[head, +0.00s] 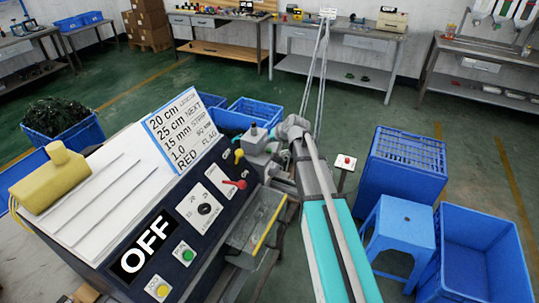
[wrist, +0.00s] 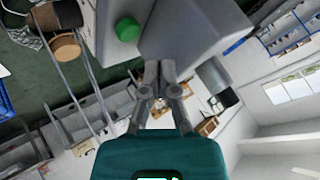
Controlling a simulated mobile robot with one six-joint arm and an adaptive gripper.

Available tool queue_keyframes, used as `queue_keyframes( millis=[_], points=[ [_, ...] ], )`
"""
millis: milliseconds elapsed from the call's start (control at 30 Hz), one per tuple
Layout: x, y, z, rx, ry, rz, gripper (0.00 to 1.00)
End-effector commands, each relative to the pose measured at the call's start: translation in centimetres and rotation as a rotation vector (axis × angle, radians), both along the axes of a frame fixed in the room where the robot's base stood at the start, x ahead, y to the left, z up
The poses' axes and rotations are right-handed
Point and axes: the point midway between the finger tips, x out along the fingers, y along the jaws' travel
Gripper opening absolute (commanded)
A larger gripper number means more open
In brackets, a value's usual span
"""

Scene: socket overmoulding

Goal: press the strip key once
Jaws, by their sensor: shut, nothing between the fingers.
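The dark machine panel (head: 215,215) in the head view carries a green button (head: 184,252), a yellow button (head: 158,288), a dial (head: 204,208) and a red lever (head: 236,184). I cannot read which control is the strip key. In the wrist view a green round button (wrist: 127,29) sits on a grey housing (wrist: 190,35). My gripper (wrist: 161,65) is shut and empty, its tips beside that housing, below and right of the green button; I cannot tell whether they touch it. In the head view my arm reaches to the machine's right end, and the fingertips are unclear.
A board (head: 185,128) lists lengths, strip 15 mm and red. The display (head: 146,248) reads OFF. A metal trough (head: 256,220) sits at the machine's front. A red button stand (head: 345,161), a blue stool (head: 402,228) and a blue crate (head: 482,262) stand right of my arm.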

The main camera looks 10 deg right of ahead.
Motion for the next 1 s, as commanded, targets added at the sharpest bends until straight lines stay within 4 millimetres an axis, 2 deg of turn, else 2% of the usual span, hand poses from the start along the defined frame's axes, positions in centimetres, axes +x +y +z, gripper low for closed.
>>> queue_keyframes(
  millis=[33,300,1000],
  points=[
    [0.0,0.0,-0.8,0.000,0.000,0.000,0.00],
    [0.0,-0.1,-1.8,0.001,0.000,-0.001,0.00],
    [0.0,-0.2,-1.8,0.000,0.000,-0.002,0.00]
  ],
)
